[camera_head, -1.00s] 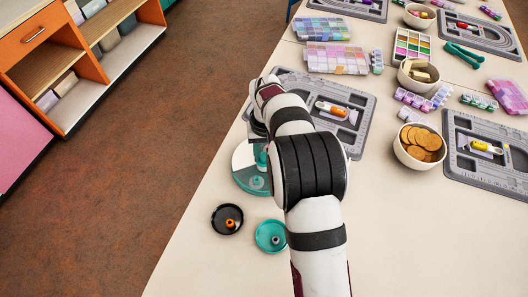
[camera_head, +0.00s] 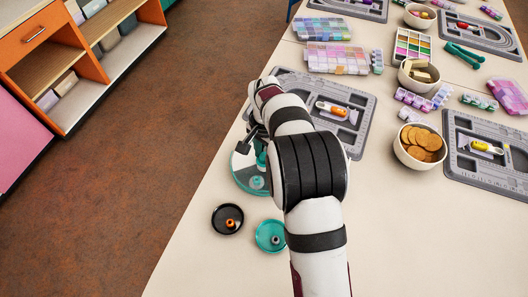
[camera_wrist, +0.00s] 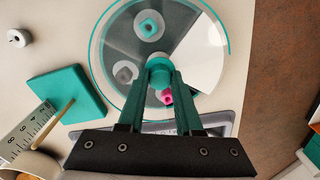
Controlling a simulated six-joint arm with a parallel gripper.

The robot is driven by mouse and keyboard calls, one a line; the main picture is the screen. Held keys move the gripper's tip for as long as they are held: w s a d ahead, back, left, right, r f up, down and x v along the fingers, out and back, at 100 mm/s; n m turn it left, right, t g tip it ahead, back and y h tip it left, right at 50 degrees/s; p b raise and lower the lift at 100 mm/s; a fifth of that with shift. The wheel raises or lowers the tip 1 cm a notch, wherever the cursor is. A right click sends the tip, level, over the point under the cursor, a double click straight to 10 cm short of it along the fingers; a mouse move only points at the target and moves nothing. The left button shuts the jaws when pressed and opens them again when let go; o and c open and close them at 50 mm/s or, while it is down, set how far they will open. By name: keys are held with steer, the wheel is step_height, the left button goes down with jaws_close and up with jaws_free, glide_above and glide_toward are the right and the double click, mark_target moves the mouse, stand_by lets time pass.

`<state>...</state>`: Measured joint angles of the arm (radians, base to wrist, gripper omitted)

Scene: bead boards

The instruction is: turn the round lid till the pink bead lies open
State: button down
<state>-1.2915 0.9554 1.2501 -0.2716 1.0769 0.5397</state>
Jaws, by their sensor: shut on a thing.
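The round lid (camera_wrist: 115,40) shows in the wrist view as a smoky grey disc with a teal rim and a bright white wedge at its right. My gripper (camera_wrist: 160,72) is shut on the teal knob at its middle. The pink bead (camera_wrist: 166,97) shows between my fingers, just below the knob, partly hidden; I cannot tell whether the lid covers it. A teal bead (camera_wrist: 149,26) and a pale grey bead (camera_wrist: 125,72) lie in the grey part. In the head view my arm hides part of the lid (camera_head: 241,163).
A black dish (camera_head: 227,219) with an orange bead and a teal dish (camera_head: 270,236) stand in front of the lid. A grey bead board (camera_head: 362,121) lies behind my arm. A teal block (camera_wrist: 67,93) and a ruler (camera_wrist: 25,132) lie beside the lid.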

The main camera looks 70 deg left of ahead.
mark_target(263, 157)
steer(key=m, duration=0.4)
steer(key=shift+m, duration=0.3)
steer(key=shift+a+m, duration=0.1)
steer(key=shift+m, duration=1.9)
steer(key=c, duration=0.6)
jaws_free()
steer(key=r, duration=1.5)
steer(key=shift+s+d+r, duration=0.1)
steer(key=shift+d+r, duration=0.1)
steer(key=shift+r, duration=0.2)
